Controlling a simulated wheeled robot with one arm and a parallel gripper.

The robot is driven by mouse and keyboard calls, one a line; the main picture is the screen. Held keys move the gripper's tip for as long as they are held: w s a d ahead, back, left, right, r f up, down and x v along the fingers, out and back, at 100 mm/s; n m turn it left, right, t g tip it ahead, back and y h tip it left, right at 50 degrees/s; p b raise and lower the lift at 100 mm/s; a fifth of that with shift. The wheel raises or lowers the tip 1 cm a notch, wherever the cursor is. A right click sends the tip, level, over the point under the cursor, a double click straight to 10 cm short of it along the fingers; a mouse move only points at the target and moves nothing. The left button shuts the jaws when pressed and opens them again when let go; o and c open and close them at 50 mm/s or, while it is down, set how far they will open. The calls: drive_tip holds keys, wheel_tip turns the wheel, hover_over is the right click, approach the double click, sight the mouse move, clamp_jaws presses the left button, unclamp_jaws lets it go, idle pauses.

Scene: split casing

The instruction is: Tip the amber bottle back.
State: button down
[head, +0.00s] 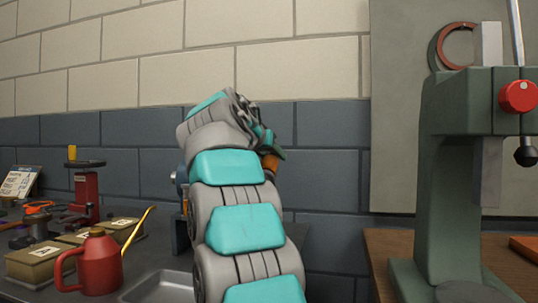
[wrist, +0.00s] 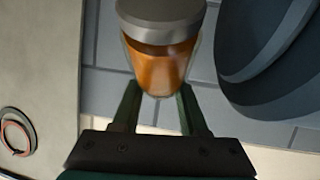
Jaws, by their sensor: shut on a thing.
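My gripper (wrist: 160,105) is shut on the amber bottle (wrist: 162,70), with a dark green finger on each side of it in the wrist view. The bottle is orange-brown, with a wide grey end (wrist: 160,22) at the top of that picture. The wrist picture seems turned over, with pale wall bricks at its bottom, so the grey end seems to face downward. In the head view only a small part of the bottle (head: 269,165) shows beside my gripper (head: 266,148), in front of the dark wall. My arm hides much there, and the exact tilt is unclear.
A large dark blue-grey round body (wrist: 275,45) is close to the bottle in the wrist view. A red watering can (head: 97,264), tins (head: 40,262) and a metal tray (head: 160,288) are on the left bench. A green press (head: 445,180) stands at right.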

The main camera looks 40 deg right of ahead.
sight(266, 154)
drive_tip(key=shift+w+d+f, duration=0.1)
drive_tip(key=shift+w+f, duration=0.1)
drive_tip(key=shift+f, duration=0.25)
drive_tip(key=shift+w+d+f, duration=0.1)
drive_tip(key=shift+f, duration=0.15)
drive_tip(key=shift+d+f+g+y, duration=0.15)
drive_tip(key=shift+f+g+y, duration=0.15)
drive_tip(key=shift+f, duration=0.3)
idle(0.5)
drive_tip(key=c, duration=0.7)
unclamp_jaws()
drive_tip(key=shift+d, duration=0.1)
drive_tip(key=shift+c, duration=0.2)
drive_tip(key=o, duration=0.3)
drive_tip(key=shift+r, duration=0.25)
drive_tip(key=shift+a+r, duration=0.35)
drive_tip(key=shift+r, duration=0.15)
drive_tip(key=v, duration=0.7)
drive_tip(key=shift+s+a+f+b, duration=0.1)
drive_tip(key=shift+s+a+b, duration=0.1)
drive_tip(key=shift+b, duration=0.1)
drive_tip(key=shift+d, duration=0.1)
